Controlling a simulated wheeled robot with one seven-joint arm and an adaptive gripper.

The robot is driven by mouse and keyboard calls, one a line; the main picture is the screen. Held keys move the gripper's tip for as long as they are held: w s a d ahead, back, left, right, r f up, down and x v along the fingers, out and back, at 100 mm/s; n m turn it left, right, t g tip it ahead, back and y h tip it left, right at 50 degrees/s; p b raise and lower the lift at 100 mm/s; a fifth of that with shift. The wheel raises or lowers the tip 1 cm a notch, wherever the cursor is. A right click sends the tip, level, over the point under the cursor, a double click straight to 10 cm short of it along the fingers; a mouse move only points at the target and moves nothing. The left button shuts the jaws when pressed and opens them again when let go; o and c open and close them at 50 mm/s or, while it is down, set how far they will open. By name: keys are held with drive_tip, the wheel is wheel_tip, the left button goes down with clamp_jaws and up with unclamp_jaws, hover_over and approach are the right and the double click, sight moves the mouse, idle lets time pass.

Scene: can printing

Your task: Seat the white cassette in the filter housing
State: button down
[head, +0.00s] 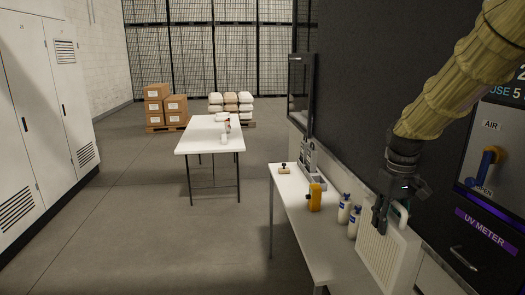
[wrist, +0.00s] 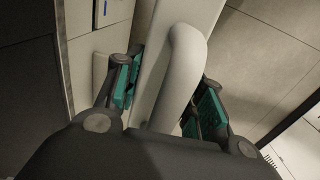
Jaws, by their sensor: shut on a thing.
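The white cassette (head: 383,257) is a ribbed white panel with a handle on top, at the lower right of the head view. It hangs roughly upright, slightly tilted, beside the near end of the bench. My gripper (head: 382,212) is above it, shut on its handle. In the wrist view the curved white handle (wrist: 185,60) runs between the teal finger pads of my gripper (wrist: 165,105). The cassette's top shows below the handle there. I cannot make out the filter housing in either view.
Another white table (head: 209,135) stands farther back. The left floor is clear.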

drive_tip(key=s+a+f, duration=0.2)
drive_tip(key=a+f, duration=0.3)
drive_tip(key=f, duration=0.7)
drive_tip(key=s+a+f+m+b, duration=0.1)
drive_tip(key=a+f, duration=0.3)
drive_tip(key=f, duration=0.8)
drive_tip(key=s+a+f, duration=0.3)
drive_tip(key=a+f, duration=0.2)
drive_tip(key=f, duration=0.7)
drive_tip(key=shift+s+a+f+m+b, duration=0.2)
drive_tip(key=shift+a+f+m+b, duration=0.1)
drive_tip(key=shift+a+b, duration=0.1)
